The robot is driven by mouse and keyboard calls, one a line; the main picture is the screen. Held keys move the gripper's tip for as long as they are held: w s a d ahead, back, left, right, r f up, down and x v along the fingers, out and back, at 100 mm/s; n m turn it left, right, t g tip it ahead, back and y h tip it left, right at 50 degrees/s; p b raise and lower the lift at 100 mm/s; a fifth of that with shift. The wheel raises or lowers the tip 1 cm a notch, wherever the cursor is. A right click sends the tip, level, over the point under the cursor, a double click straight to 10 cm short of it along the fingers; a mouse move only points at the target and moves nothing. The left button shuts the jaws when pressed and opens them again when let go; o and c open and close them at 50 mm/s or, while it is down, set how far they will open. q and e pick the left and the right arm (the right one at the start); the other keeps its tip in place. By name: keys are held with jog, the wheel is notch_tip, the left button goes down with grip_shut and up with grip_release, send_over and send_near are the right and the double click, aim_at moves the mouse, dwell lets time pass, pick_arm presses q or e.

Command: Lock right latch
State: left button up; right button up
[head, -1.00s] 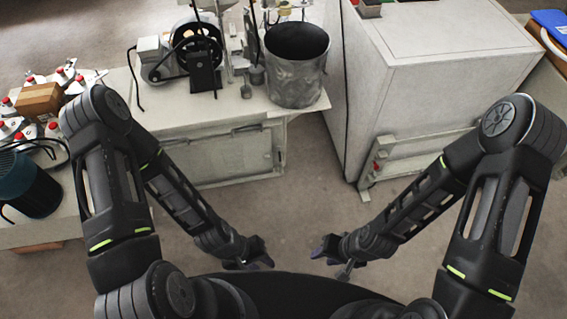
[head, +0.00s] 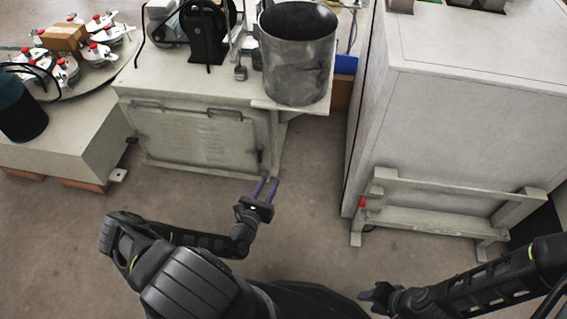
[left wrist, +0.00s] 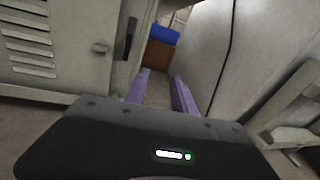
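A grey cabinet (head: 190,140) stands ahead with a louvred front door and two bar-like fittings along its top edge. The right bar-like fitting (head: 226,113) is near the door's upper right corner. I cannot tell whether the latch is locked. My left gripper (head: 268,184) is open and empty, low in front of the cabinet's right corner, apart from it. My right gripper (head: 376,293) is low at the right; its opening is unclear.
A large white box-shaped machine (head: 440,120) with a low grey frame (head: 440,205) stands at the right. A metal bucket (head: 297,60) stands on the cabinet's right end. A gap with a blue bin (head: 346,65) separates them. Open floor lies in front.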

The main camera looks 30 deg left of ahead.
aim_at(259, 159)
pick_arm(q)
jog(key=a+y, duration=0.1)
jog(key=a+r+y, duration=0.1)
jog(key=a, duration=0.1)
jog(key=a+n+y, duration=0.1)
jog(key=a, duration=0.1)
jog(key=shift+s+r+y, duration=0.2)
jog(key=shift+s+y, duration=0.2)
jog(key=shift+w, duration=0.15)
jog(key=b+x, duration=0.2)
jog(key=x, duration=0.4)
jog(key=shift+w+a+f, duration=0.1)
jog(key=shift+w+a, duration=0.05)
jog(key=shift+w, duration=0.05)
jog(key=shift+w+a+b, duration=0.15)
jog(key=shift+w+b, duration=0.2)
jog(key=shift+w, duration=0.2)
grip_shut()
